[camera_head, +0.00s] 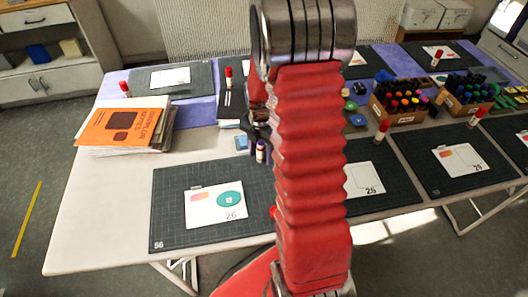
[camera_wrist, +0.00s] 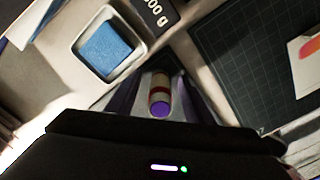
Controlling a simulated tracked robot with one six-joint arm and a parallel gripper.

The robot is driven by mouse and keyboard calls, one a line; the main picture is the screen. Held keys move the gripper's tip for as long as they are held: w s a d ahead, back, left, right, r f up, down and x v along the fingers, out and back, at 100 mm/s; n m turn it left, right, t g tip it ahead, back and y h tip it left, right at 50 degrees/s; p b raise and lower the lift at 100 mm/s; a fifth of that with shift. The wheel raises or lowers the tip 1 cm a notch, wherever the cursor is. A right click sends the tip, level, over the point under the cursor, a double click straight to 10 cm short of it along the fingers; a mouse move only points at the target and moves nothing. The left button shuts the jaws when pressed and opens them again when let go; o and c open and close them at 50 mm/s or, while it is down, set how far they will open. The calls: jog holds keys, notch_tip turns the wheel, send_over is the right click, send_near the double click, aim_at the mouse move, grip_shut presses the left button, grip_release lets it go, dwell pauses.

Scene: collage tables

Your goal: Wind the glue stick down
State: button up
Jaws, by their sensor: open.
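A glue stick (camera_wrist: 159,92) with a pale and red barrel and a bare purple end lies between the dark fingers of my gripper (camera_wrist: 157,84) in the wrist view. The purple end faces the wrist camera. It also shows in the head view (camera_head: 261,151), just left of my red arm. My gripper (camera_head: 257,133) is open, with the fingers on both sides of the stick. I cannot tell whether either finger touches it. My arm hides part of the table around it.
A blue sponge (camera_wrist: 108,46) in a pale tray and a black block marked "00 g" (camera_wrist: 158,10) are close by. A cutting mat (camera_head: 170,225) with a card lies in front. Orange-topped papers (camera_head: 122,126) are at left, marker boxes (camera_head: 400,108) at right.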

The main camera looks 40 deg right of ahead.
jog(key=m, duration=0.3)
jog(key=shift+m, duration=0.3)
jog(key=m, duration=0.3)
jog(key=shift+m, duration=0.4)
jog(key=m, duration=0.7)
jog(key=shift+m, duration=0.3)
jog(key=m, duration=0.6)
jog(key=shift+m, duration=0.4)
jog(key=m, duration=0.3)
jog(key=shift+m, duration=2.2)
jog(key=shift+c, duration=0.6)
